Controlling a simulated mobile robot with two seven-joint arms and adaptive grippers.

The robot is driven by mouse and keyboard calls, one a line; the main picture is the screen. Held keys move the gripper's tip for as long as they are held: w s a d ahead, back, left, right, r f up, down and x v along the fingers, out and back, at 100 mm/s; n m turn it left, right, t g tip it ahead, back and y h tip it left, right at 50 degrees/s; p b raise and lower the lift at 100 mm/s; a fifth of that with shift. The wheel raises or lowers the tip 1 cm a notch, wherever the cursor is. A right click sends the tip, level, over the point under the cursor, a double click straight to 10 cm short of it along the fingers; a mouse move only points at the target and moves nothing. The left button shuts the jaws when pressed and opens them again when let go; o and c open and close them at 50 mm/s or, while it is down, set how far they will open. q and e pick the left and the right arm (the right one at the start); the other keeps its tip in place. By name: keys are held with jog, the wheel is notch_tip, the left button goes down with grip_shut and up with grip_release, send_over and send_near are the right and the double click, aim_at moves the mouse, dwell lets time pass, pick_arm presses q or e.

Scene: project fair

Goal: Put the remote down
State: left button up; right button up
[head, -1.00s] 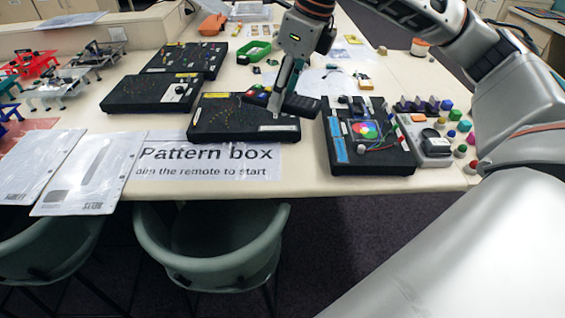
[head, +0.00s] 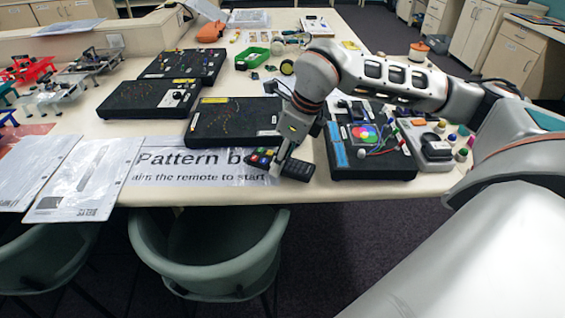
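The remote (head: 300,171) is black with coloured buttons at its left end. My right gripper (head: 281,165) comes down over its middle, with a finger across it, and appears shut on it. The remote lies nearly level, low by the front edge of the table (head: 420,188), over the right end of the "Pattern box" sign (head: 190,186). I cannot tell whether it touches the tabletop. The gripper hides part of the remote, and the remote and gripper hide the end of the sign's words. My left gripper is not in view.
A black pattern box (head: 232,121) sits just behind the remote. A black board with a colour wheel (head: 345,174) stands close on the right. White printed sheets (head: 85,180) lie at the left. A green chair (head: 210,265) stands below the table's front edge.

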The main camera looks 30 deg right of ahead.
jog(key=shift+f, duration=0.8)
jog(key=o, duration=1.2)
jog(key=shift+f, duration=0.1)
jog(key=shift+r, duration=0.4)
jog(key=v, duration=1.1)
jog(key=shift+s+d+r, duration=0.1)
jog(key=shift+s+r, duration=0.1)
jog(key=shift+r, duration=0.05)
